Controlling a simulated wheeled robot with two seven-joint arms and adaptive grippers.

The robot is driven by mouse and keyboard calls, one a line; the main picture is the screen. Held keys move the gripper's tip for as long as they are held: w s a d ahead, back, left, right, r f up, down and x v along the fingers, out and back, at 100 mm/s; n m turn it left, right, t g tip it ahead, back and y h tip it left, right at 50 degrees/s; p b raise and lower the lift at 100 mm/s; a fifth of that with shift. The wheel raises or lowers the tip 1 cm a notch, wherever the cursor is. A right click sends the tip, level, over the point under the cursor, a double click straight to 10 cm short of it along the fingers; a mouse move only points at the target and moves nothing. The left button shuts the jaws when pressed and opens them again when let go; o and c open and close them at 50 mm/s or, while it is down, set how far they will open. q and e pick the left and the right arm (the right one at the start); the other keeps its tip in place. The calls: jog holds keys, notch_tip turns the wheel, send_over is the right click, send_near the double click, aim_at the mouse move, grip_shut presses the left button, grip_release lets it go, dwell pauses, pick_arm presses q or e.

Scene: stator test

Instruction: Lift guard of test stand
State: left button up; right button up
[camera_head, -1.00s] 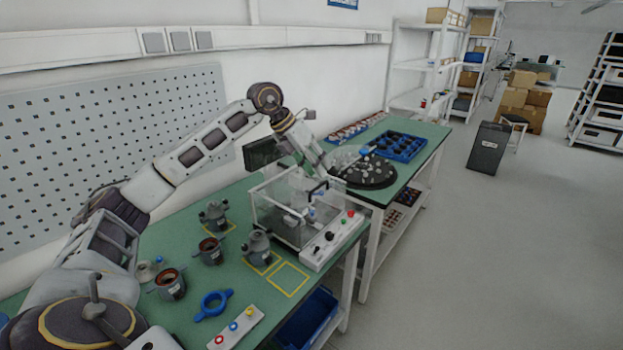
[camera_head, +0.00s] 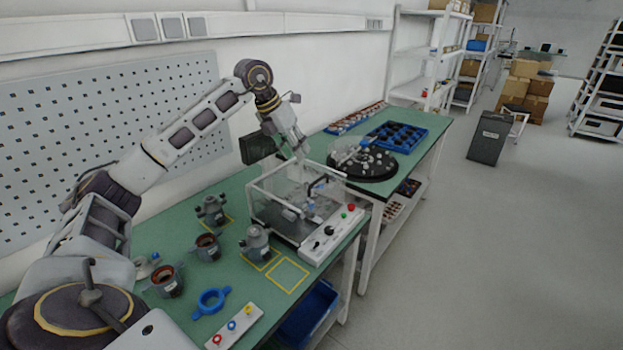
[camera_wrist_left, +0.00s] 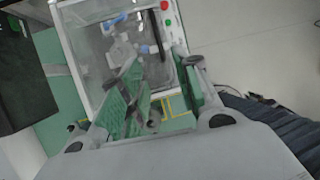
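The test stand (camera_head: 285,226) is a box with a clear guard (camera_head: 276,190) and a white control panel in front. In the left wrist view the handle (camera_wrist_left: 158,35) shows as a dark bar beyond the fingertips. My left gripper (camera_head: 302,156) is above the back of the stand, pointing down. Its fingers (camera_wrist_left: 161,63) are spread and hold nothing; they look apart from the handle. My right gripper is not in view.
Several grey stator housings (camera_head: 257,243) stand left of the stand. A dark monitor (camera_head: 258,149) stands behind. A round black tray (camera_head: 365,164) and a blue bin (camera_head: 398,138) are on the farther table.

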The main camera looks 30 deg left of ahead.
pick_arm(q)
send_over(301, 192)
jog(key=w+d, duration=0.1)
jog(key=d, duration=0.2)
notch_tip(301, 192, down, 11)
jog(key=shift+w+d+f, duration=0.1)
jog(key=shift+w+f, duration=0.05)
jog(key=shift+f, duration=0.05)
grip_shut()
dwell(0.4)
